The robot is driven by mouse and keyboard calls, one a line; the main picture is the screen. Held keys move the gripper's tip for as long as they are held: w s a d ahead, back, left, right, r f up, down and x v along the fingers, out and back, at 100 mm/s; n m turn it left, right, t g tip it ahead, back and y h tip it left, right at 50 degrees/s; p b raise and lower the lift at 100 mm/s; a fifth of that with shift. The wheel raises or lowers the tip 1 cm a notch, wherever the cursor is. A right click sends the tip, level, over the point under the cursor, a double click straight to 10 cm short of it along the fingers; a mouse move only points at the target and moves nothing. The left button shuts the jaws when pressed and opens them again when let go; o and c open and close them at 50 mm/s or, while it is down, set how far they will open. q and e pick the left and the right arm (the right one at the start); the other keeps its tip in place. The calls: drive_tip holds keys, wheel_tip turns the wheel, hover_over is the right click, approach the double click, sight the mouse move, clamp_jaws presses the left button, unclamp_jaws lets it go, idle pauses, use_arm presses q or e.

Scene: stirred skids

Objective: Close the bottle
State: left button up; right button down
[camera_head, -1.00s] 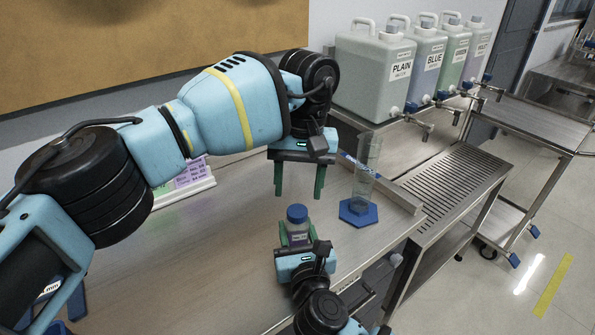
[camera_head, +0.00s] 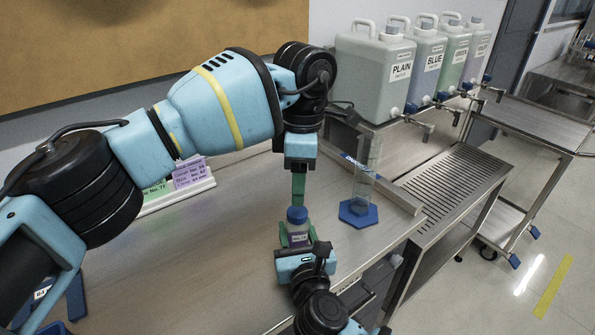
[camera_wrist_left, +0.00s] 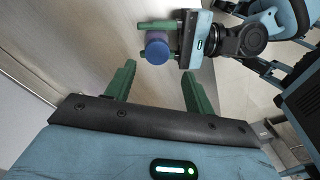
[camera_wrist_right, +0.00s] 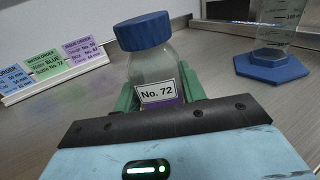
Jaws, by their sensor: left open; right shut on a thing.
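The bottle (camera_wrist_right: 158,75) is clear, labelled No. 72, with purple content low down and a blue cap (camera_wrist_right: 143,31) on its top. In the head view the bottle (camera_head: 297,238) stands upright at the table's front edge, its cap (camera_head: 297,214) uppermost. I cannot tell how tightly the cap sits. My right gripper (camera_wrist_right: 160,97) is shut around the bottle's body. My left gripper (camera_head: 298,190) points down just above and behind the cap, seen edge-on. The left wrist view shows its green fingers (camera_wrist_left: 155,85) apart and empty, with the cap (camera_wrist_left: 157,47) beyond them.
A measuring cylinder (camera_head: 366,175) on a blue hexagonal base stands right of the bottle. Colored order cards (camera_head: 188,172) stand in a white holder at the back left. Large labelled jugs (camera_head: 375,75) stand behind a drain rack (camera_head: 455,180). The table's left middle is clear.

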sight(297, 211)
use_arm(q)
drive_tip(key=n, duration=0.3)
drive_tip(key=shift+r, duration=0.1)
drive_tip(key=n, duration=0.4)
drive_tip(key=shift+r+n, duration=0.2)
drive_tip(key=shift+n, duration=0.1)
drive_tip(key=n, duration=0.4)
drive_tip(key=shift+a+r+n, duration=0.1)
drive_tip(key=shift+r+n, duration=0.1)
drive_tip(key=shift+n, duration=0.1)
drive_tip(key=n, duration=0.4)
drive_tip(key=shift+r+t, duration=0.2)
drive_tip(key=shift+t, duration=0.1)
drive_tip(key=shift+f, duration=0.1)
drive_tip(key=shift+f, duration=3.9)
drive_tip(key=shift+c, duration=0.4)
